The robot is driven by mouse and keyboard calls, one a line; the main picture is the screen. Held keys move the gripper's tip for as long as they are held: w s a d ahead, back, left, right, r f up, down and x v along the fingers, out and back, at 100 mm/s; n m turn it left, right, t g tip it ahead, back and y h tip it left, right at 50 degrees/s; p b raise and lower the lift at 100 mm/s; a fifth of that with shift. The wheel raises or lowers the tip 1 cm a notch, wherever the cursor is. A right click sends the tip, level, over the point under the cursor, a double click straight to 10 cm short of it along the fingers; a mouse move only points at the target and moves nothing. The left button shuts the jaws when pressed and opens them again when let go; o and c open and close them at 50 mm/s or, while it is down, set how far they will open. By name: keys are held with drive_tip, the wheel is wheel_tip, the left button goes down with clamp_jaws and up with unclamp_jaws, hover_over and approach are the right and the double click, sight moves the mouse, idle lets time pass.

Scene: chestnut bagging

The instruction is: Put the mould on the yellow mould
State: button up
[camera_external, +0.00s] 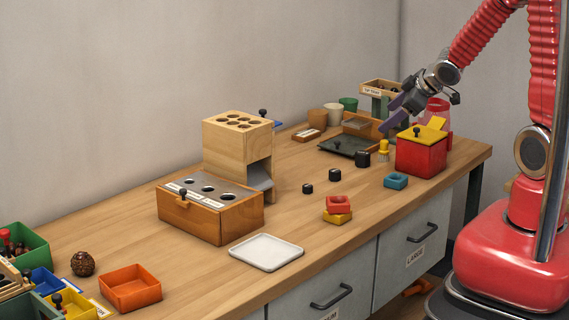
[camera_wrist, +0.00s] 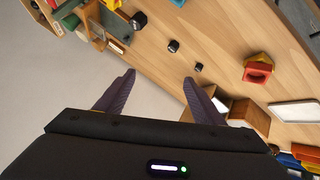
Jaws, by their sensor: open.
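A red mould (camera_external: 339,202) sits on top of the yellow mould (camera_external: 337,217), near the front edge of the bench. In the wrist view the red mould (camera_wrist: 257,73) and the yellow mould (camera_wrist: 261,57) are at the right. A blue mould (camera_external: 396,182) lies apart, farther right along the bench; only a bit of blue shows at the top of the wrist view. My gripper (camera_external: 383,114) is high over the back right of the bench, away from the moulds. Its purple fingers (camera_wrist: 159,79) are spread, with nothing between them.
A white tray (camera_external: 266,252) lies left of the stacked moulds. Several small black cylinders (camera_external: 334,175) stand behind them. A red box with a yellow lid (camera_external: 421,157) is at the right. A tall wooden block with holes (camera_external: 231,148) stands at mid-bench.

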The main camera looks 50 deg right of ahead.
drive_tip(key=s+a+r+m+g, duration=0.1)
drive_tip(key=s+a+r, duration=0.2)
drive_tip(key=s, duration=0.4)
drive_tip(key=s+a+r+m+g, duration=0.1)
drive_tip(key=s+a+r+m, duration=0.1)
drive_tip(key=s+r, duration=0.3)
drive_tip(key=s+a+r+m+g+y, duration=0.1)
drive_tip(key=s+a+r, duration=0.3)
drive_tip(key=s, duration=0.6)
drive_tip(key=shift+a+r+m+g, duration=0.15)
drive_tip(key=shift+a+m+g, duration=0.25)
drive_tip(key=shift+a+m, duration=0.2)
